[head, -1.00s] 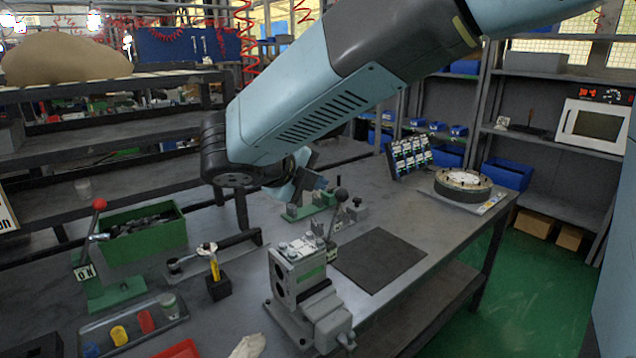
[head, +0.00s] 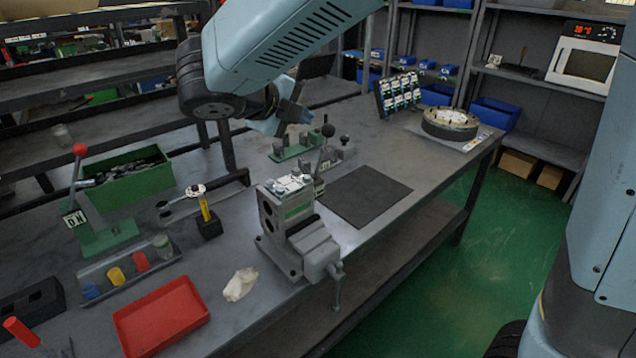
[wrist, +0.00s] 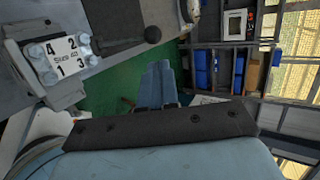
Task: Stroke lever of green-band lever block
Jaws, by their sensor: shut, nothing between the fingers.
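In the head view my wrist hangs behind and above the block; the fingertips are unclear there.
A green-based fixture (head: 292,149) stands behind the block. A dark mat (head: 365,196) lies to its right. Left are a yellow-handled tool (head: 204,206), a green bin (head: 133,188), a red-knobbed lever stand (head: 105,237), a red tray (head: 160,318) and a pale cloth (head: 240,284).

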